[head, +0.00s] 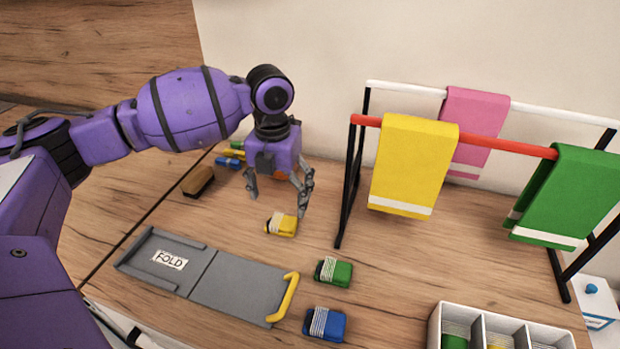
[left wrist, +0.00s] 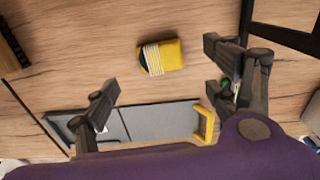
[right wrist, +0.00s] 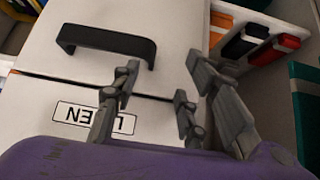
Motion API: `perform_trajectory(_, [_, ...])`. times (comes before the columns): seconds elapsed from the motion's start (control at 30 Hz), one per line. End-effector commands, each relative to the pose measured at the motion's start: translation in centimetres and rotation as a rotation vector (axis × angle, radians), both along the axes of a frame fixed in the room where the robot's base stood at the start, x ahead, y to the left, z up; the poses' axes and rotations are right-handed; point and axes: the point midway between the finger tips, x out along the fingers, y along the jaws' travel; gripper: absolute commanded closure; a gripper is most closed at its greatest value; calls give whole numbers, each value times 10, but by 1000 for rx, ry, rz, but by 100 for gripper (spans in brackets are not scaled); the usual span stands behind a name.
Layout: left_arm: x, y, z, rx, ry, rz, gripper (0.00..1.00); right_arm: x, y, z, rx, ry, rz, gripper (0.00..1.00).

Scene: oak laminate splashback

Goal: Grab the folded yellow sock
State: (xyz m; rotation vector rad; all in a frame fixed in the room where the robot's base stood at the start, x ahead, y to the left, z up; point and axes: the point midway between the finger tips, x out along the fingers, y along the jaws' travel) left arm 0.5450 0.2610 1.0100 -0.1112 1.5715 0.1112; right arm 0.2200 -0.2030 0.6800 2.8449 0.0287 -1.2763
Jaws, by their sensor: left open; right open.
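The folded yellow sock (head: 281,224), with a white striped cuff, lies on the wooden table below and between the fingers of my left gripper (head: 279,197). In the left wrist view the sock (left wrist: 160,57) lies apart from the fingers, ahead of the open left gripper (left wrist: 165,75). Nothing is between those fingertips. My right gripper (right wrist: 165,80) shows only in the right wrist view. It is open and empty near a white front with a black handle (right wrist: 105,40) and an upside-down label.
A green folded sock (head: 334,272) and a blue one (head: 325,324) lie nearby. A grey folding board (head: 215,275) with a yellow handle is in front. A towel rack (head: 349,185) stands right. A white divided box (head: 435,330) is front right. A brush (head: 198,181) lies left.

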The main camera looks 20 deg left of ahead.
Motion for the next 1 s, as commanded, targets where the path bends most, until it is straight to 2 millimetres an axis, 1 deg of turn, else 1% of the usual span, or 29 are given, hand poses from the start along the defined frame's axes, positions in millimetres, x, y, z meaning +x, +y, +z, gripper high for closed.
perform_trajectory(0.03, [-1,0,-3,1,3,0,20,-5,-1,-3,0,10,-3,60])
perform_trajectory(0.13, [-1,0,-12,0,4,1,20,-8,-1,-5,-1,16,-4,60])
perform_trajectory(0.23, [-1,1,-24,1,4,1,20,-8,-2,-5,-2,16,-4,60])
perform_trajectory(0.37, [-1,0,-34,0,4,1,20,-8,-3,-4,-4,15,-6,60])
perform_trajectory(0.47, [-2,0,-46,0,4,1,20,-6,-3,-4,-3,12,-6,60])
perform_trajectory(0.6, [-2,1,-69,1,5,2,20,-3,-3,-2,-3,6,-4,60])
perform_trajectory(0.67, [-2,0,-75,1,3,2,20,-3,-3,-2,-3,5,-4,60])
perform_trajectory(0.73, [-1,0,-79,1,2,1,20,-3,-2,-2,-3,5,-4,60])
perform_trajectory(0.9, [-1,0,-79,1,1,1,20,-2,-2,-2,-3,4,-4,60])
perform_trajectory(0.93, [-1,0,-79,1,1,1,23,-2,-2,-2,-3,4,-4,60])
perform_trajectory(1.0, [-1,0,-79,1,1,1,32,-2,-2,-2,-3,4,-4,60])
